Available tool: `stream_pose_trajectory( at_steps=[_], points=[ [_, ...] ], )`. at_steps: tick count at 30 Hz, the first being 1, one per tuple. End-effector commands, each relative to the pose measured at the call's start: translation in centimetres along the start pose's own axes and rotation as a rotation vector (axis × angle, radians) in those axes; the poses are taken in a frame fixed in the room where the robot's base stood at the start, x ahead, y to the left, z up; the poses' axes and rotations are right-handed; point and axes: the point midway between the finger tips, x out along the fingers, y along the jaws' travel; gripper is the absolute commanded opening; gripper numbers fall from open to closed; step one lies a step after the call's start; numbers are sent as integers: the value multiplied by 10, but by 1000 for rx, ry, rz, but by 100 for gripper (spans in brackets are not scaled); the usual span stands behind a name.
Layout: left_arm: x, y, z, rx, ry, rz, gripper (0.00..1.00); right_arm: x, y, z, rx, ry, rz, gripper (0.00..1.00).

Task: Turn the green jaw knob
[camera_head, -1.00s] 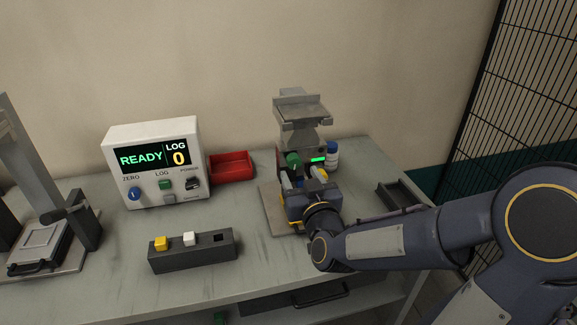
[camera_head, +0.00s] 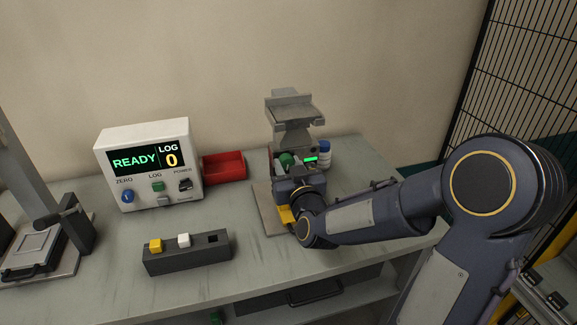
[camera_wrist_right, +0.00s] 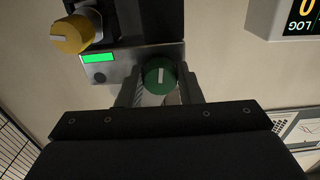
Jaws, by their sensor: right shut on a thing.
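The green jaw knob (camera_head: 287,159) is on the front of the grey clamp stand (camera_head: 291,112), partly hidden by my right gripper in the head view. My right gripper (camera_wrist_right: 160,88) is shut on the green knob (camera_wrist_right: 158,77), with one finger on each side of it. The knob's pale pointer line shows in the right wrist view. A green-lit display (camera_head: 310,159) is beside the knob. A yellow knob (camera_wrist_right: 75,33) shows in the right wrist view and is hidden in the head view. My left gripper is not in view.
A white meter box (camera_head: 150,165) reads READY, LOG 0. A dark block (camera_head: 188,254) with yellow and white pieces is on the table. A wire fence (camera_head: 520,70) is at right.

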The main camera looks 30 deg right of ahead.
Motion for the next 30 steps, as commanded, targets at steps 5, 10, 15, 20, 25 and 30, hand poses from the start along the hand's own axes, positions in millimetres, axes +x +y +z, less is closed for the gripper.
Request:
stream_pose_trajectory(
  at_steps=[5,10,15,20,25,30],
  points=[
    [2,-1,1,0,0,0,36,0,0,1,8,0,0,9],
    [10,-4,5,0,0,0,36,0,0,2,55,2,0,9],
    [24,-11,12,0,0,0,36,0,0,4,154,5,0,9],
    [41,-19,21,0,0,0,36,0,0,5,290,5,0,9],
    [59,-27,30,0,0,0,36,0,-1,5,453,6,-1,9],
    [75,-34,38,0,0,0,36,0,-1,4,616,5,-2,9]
  ],
)
